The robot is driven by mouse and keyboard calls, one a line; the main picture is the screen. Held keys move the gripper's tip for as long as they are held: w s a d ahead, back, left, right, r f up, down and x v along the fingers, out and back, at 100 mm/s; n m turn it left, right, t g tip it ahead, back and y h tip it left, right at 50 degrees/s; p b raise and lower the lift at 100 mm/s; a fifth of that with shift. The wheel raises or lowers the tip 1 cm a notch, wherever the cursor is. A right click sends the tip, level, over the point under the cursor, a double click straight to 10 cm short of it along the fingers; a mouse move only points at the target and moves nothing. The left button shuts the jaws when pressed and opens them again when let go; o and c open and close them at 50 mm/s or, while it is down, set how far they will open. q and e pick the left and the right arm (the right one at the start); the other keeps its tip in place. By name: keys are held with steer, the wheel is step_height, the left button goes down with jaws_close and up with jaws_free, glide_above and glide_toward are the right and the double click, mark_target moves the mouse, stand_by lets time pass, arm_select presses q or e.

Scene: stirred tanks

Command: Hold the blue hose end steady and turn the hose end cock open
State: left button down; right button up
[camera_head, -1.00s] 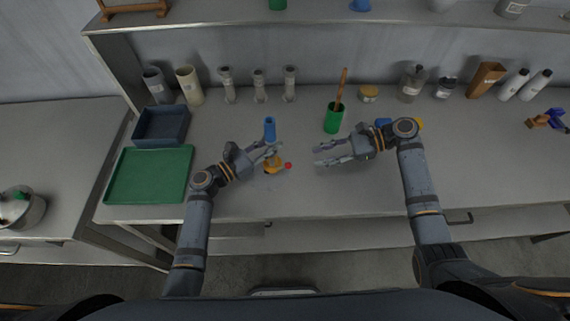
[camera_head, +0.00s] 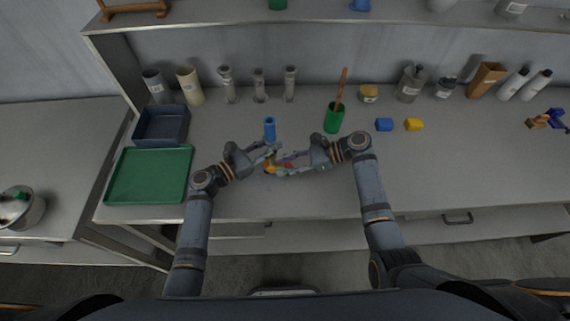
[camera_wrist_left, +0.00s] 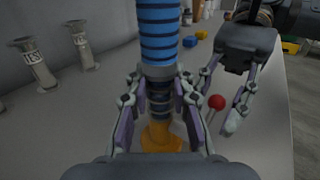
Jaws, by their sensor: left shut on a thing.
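The blue hose end (camera_head: 269,127) stands upright on the bench; in the left wrist view its ribbed blue hose (camera_wrist_left: 158,30) runs down to a grey collar and dark neck. My left gripper (camera_head: 274,149) is shut on the hose end at the neck, also in the left wrist view (camera_wrist_left: 159,108). Below it is an orange base (camera_wrist_left: 160,139). The cock's red knob (camera_wrist_left: 217,102) sticks out to the right. My right gripper (camera_head: 282,164) is open, its fingers to either side of the red knob; contact cannot be told.
A green cup (camera_head: 333,119) with a wooden stick stands behind my right gripper. A blue block (camera_head: 384,125) and a yellow block (camera_head: 414,125) lie to the right. A green tray (camera_head: 112,190) and a dark bin (camera_head: 140,139) are at the left. The front right bench is clear.

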steer(key=shift+a, duration=0.15)
jaws_close()
steer(key=shift+a+r+h, duration=0.2)
steer(key=shift+r+h, duration=0.05)
steer(key=shift+h, duration=0.25)
steer(key=shift+a+r+h, duration=0.15)
steer(key=shift+a+h, duration=0.05)
steer(key=shift+h, duration=0.8)
jaws_free()
